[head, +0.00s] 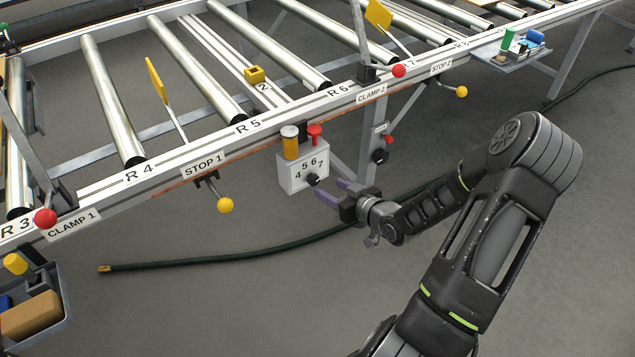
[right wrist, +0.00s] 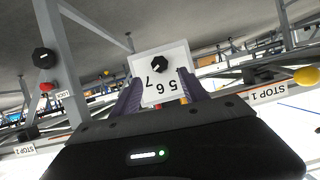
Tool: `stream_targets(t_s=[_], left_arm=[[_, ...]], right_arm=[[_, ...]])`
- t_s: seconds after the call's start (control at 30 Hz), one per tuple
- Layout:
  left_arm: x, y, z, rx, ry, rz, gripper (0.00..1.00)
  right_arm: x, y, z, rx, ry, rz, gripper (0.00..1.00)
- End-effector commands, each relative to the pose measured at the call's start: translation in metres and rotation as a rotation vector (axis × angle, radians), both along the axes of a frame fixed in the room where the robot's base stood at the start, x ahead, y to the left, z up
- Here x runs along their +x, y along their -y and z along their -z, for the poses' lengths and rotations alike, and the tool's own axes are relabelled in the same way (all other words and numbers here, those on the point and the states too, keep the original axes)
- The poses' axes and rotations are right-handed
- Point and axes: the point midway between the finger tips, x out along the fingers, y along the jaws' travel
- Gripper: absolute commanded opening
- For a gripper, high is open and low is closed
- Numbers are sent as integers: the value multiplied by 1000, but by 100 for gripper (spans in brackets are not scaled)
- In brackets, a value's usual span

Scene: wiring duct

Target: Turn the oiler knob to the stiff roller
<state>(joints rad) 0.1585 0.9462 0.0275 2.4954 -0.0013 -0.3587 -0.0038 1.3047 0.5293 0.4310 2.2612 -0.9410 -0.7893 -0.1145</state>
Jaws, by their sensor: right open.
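The oiler is a white box (head: 303,172) hung under the front rail below R 5 and R 6, with an amber cup (head: 290,142) and a red button (head: 315,134) on top. Its face has the numbers 4 5 6 7 and a black knob (head: 312,180). In the right wrist view the face is upside down and the knob (right wrist: 160,64) lies between the fingertips. Its white mark is too small to read surely. My right gripper (head: 334,191) is open and empty, just in front of the knob, apart from it. My left gripper is not in view. No roller stands out as stiff.
Rollers (head: 112,98) lie along the conveyor frame. Yellow ball STOP 1 (head: 225,205) and red ball CLAMP 1 (head: 45,218) handles jut from the rail. Another black knob (head: 379,156) is on the leg right of the oiler. A dark hose (head: 230,256) lies on the floor.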

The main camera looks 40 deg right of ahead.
Motion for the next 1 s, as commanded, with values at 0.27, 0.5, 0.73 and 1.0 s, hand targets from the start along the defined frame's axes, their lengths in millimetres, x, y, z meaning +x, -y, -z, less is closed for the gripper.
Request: stream_targets(t_s=[0.27, 0.5, 0.73, 1.0], left_arm=[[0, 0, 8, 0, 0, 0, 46], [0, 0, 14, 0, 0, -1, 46], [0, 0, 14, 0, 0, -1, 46], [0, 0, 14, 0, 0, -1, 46]], right_arm=[[32, -1, 15, 3, 0, -2, 52], [62, -1, 28, 2, -1, 0, 52], [70, -1, 29, 2, -1, 1, 52], [69, -1, 29, 2, -2, 1, 42]])
